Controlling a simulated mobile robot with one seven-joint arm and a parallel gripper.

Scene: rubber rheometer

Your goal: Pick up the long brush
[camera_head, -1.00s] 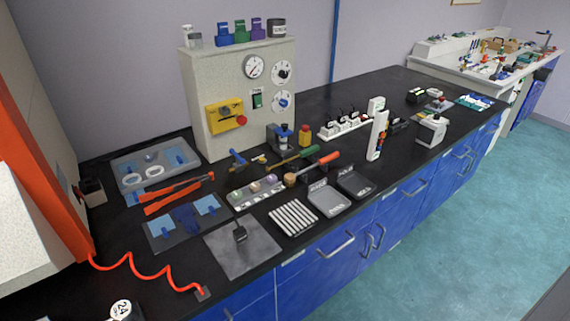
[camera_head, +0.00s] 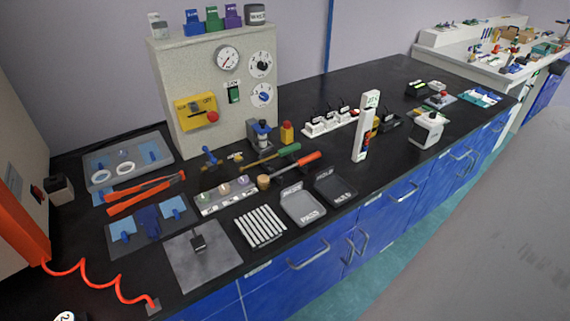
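A long thin tool with a green handle and a brass-coloured shaft (camera_head: 262,161) lies on the black bench in front of the grey machine; it looks like the long brush, though its bristles are too small to make out. A tool with an orange-red handle (camera_head: 304,161) and a round tan head lies just in front of it, close alongside. A shorter blue-handled tool (camera_head: 209,157) lies to its left. My gripper is not in view, and nothing is seen touching these tools.
The grey machine (camera_head: 212,95) with dials stands behind the tools. A white upright device (camera_head: 366,125) stands to the right.

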